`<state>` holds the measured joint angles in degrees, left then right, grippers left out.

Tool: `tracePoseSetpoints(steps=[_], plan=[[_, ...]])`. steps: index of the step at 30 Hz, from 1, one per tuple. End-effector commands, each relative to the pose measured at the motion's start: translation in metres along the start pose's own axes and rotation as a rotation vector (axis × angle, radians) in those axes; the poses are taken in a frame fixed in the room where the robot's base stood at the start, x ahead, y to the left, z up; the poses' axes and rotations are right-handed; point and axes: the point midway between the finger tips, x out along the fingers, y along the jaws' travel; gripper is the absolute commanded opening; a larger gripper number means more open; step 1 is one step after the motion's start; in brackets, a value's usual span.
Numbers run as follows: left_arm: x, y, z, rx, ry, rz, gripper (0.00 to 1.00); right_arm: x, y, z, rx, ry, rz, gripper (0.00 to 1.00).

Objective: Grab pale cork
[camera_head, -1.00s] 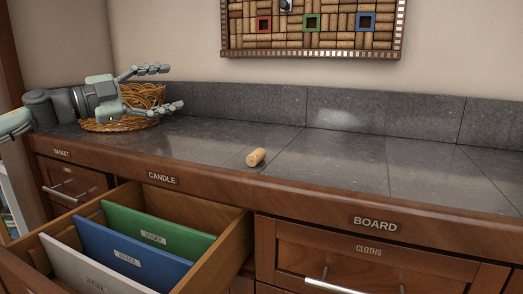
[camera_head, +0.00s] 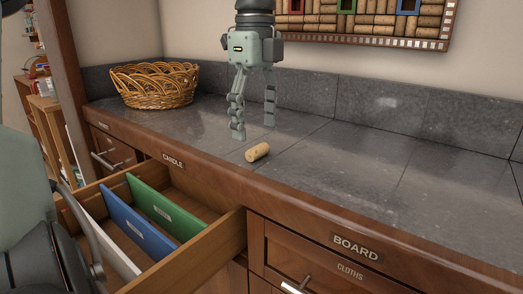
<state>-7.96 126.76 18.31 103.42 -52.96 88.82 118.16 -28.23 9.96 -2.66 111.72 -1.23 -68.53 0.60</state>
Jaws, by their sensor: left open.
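The pale cork (camera_head: 258,152) lies on its side on the grey tiled counter (camera_head: 345,160), near the front edge. My left gripper (camera_head: 254,130) points straight down above the counter, with its two fingers apart and nothing between them. The fingertips are just behind the cork in the picture and appear apart from it. My right gripper is not in view.
A wicker basket (camera_head: 155,86) stands at the back left of the counter. A cork board (camera_head: 375,22) hangs on the wall. Below, an open drawer (camera_head: 222,240) holds green, blue and white dividers. The counter right of the cork is clear.

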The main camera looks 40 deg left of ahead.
Motion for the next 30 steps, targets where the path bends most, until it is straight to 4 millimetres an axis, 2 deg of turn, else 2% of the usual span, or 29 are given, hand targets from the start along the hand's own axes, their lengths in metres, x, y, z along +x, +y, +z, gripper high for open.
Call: tracePoseSetpoints(steps=[3,7,16,24,30], plan=[[0.019,-0.002,0.0,0.002,0.004,0.004,0.67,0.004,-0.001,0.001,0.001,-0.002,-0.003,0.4],[0.036,-0.003,0.0,0.002,0.003,0.0,0.67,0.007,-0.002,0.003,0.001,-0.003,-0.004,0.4],[0.041,-0.003,0.0,0.001,0.003,-0.002,0.67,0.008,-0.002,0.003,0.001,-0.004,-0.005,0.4],[0.041,-0.003,0.0,0.001,0.003,-0.002,0.35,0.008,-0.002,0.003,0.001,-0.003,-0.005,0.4],[0.041,-0.003,0.0,0.001,0.003,-0.002,0.33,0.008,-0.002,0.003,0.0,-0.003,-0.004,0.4]])
